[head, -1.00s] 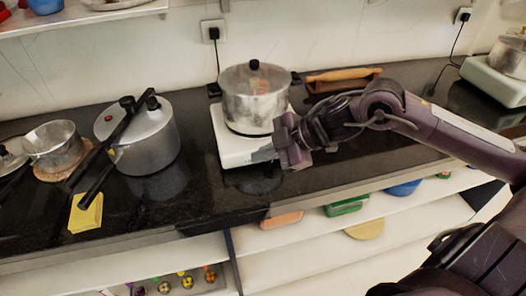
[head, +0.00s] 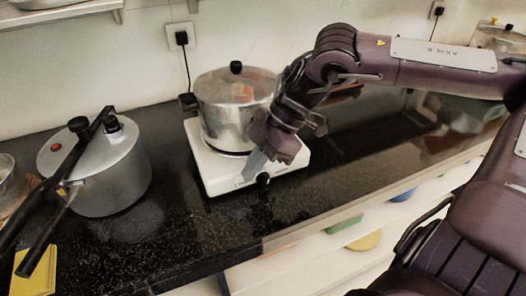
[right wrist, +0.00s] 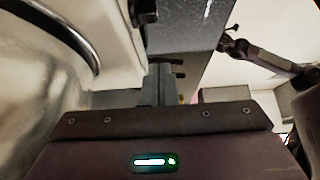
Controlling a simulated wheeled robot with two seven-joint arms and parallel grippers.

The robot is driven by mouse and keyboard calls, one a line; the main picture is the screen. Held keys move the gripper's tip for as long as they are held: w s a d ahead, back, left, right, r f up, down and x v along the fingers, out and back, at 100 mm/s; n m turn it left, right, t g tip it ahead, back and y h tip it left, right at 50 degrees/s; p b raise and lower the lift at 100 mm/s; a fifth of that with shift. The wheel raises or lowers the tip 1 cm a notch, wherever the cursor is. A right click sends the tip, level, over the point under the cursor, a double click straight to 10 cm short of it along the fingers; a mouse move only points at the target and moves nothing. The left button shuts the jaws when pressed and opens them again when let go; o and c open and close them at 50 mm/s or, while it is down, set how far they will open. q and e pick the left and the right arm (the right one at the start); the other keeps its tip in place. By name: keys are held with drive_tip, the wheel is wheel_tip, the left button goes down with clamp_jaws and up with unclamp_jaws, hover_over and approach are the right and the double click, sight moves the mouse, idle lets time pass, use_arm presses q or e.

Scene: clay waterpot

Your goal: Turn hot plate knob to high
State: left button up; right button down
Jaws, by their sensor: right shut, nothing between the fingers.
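The white hot plate (head: 225,180) stands on the black counter with a lidded metal pot (head: 222,110) on it. Its black knob (head: 263,179) is on the front face. The knob also shows at the top of the right wrist view (right wrist: 144,12). My right gripper (head: 252,168) is shut and empty, pointing down in front of the pot, with its fingertips close to the left of the knob. I cannot tell if they touch it. The knob's setting is not readable. A dark arm at the right of the wrist view, seemingly my left, ends in a small, unclear gripper (right wrist: 232,45).
A pressure cooker (head: 100,170) with long black handles stands left of the hot plate. A yellow block (head: 36,270) lies at the far left. The counter (head: 340,170) right of the hot plate is mostly clear. Shelves with boards are below its front edge.

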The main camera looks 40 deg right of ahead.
sight(265, 182)
drive_tip(key=shift+x, duration=1.15)
drive_tip(key=shift+d, duration=0.3)
use_arm(q)
drive_tip(key=shift+s+f, duration=0.1)
drive_tip(key=shift+f, duration=0.05)
use_arm(e)
drive_tip(key=shift+s+d+f, duration=0.15)
drive_tip(key=shift+d+f, duration=0.05)
drive_tip(key=shift+d, duration=0.35)
drive_tip(key=shift+s+d+f, duration=0.15)
drive_tip(key=shift+d, duration=0.4)
drive_tip(key=shift+s+d+f, duration=0.15)
drive_tip(key=shift+d+f, duration=0.05)
drive_tip(key=shift+d, duration=0.3)
use_arm(q)
drive_tip(key=shift+a+p, duration=0.1)
drive_tip(key=shift+p, duration=0.2)
